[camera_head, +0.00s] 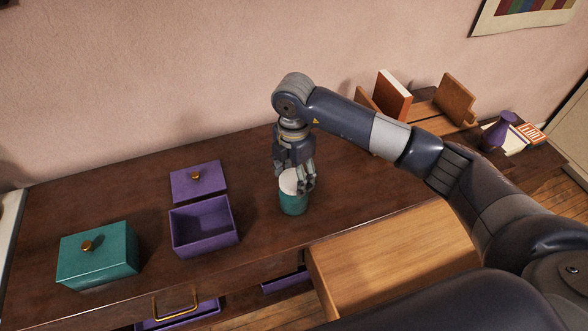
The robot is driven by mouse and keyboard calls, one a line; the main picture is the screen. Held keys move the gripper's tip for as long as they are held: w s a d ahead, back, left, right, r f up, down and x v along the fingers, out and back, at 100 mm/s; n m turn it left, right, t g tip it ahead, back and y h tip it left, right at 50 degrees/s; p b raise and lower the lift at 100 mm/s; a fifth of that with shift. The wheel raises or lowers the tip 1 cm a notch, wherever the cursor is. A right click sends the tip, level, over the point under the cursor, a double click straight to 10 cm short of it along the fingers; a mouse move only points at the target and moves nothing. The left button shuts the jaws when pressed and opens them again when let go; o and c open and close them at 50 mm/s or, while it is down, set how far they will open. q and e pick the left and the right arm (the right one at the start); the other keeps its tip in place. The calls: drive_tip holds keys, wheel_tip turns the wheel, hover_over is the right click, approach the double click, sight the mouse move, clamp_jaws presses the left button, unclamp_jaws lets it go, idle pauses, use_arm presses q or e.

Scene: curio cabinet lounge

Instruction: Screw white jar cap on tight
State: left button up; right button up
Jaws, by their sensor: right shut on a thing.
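A teal jar (293,204) stands upright on the dark wooden cabinet top, near its front edge. The white cap (289,182) sits at the top of the jar. My right gripper (296,184) comes down from above with its fingers around the cap, shut on it. The fingers hide part of the cap's rim, so I cannot tell how tightly it sits. My left gripper is not in view.
An open purple box (204,226) and its purple lid (198,182) lie left of the jar. A teal lidded box (97,254) stands further left. A book rack (425,110) and purple vase (497,131) stand right. A wooden surface (395,262) juts out in front.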

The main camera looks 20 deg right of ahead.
drive_tip(key=m+p, duration=0.2)
drive_tip(key=m, duration=0.3)
drive_tip(key=shift+r, duration=0.2)
drive_tip(key=m+p, duration=0.3)
drive_tip(key=m, duration=0.2)
drive_tip(key=shift+s+m, duration=0.1)
drive_tip(key=shift+m, duration=0.3)
drive_tip(key=m+p, duration=0.4)
drive_tip(key=p, duration=0.5)
drive_tip(key=shift+a+r+m, duration=0.1)
drive_tip(key=shift+m, duration=0.2)
drive_tip(key=shift+p, duration=0.4)
drive_tip(key=shift+f+m, duration=0.3)
drive_tip(key=shift+f, duration=0.05)
drive_tip(key=o, duration=1.4)
